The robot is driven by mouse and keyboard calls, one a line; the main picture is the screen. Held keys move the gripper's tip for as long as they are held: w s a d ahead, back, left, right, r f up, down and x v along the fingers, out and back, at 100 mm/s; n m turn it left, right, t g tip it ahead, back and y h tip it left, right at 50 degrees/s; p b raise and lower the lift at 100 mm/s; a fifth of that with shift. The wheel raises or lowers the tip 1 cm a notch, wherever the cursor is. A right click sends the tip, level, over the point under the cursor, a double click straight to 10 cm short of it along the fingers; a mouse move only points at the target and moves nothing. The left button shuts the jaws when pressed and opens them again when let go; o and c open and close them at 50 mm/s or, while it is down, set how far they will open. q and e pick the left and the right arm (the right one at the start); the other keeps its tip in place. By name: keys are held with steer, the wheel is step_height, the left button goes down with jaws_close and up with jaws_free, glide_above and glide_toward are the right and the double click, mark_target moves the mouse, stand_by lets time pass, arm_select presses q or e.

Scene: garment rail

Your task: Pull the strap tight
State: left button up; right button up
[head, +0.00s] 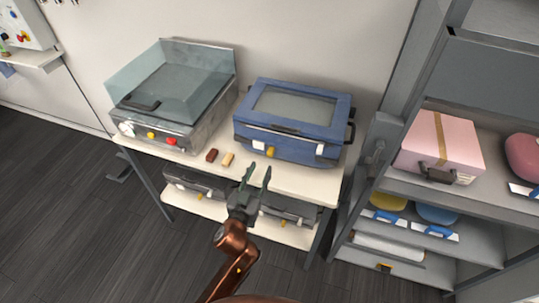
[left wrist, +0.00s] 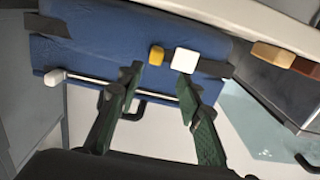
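A tan strap (head: 440,140) runs over the pink case (head: 461,146) on the right shelf, with a dark handle or buckle at its front; I cannot tell how tight it is. My left gripper (head: 257,176) is open and empty, in front of the blue case (head: 331,118), far left of the strap. In the left wrist view, its parted green fingers (left wrist: 160,76) point at the front of the blue case (left wrist: 105,45), apart from it as far as I can tell. The strap does not show in that view. My right gripper is in neither view.
The table (head: 330,185) also holds a grey appliance with a clear cover (head: 180,85) and small red (head: 212,155) and tan (head: 228,159) blocks. The grey shelf unit (head: 480,200) stands to the right. The dark floor (head: 80,220) is clear at left.

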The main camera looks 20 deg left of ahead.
mark_target(269, 154)
arm_select(q)
steer(key=w, duration=0.5)
steer(key=w+d+b, duration=0.1)
steer(key=w, duration=0.2)
steer(key=shift+r, duration=0.3)
steer(key=shift+c, duration=0.5)
jaws_close()
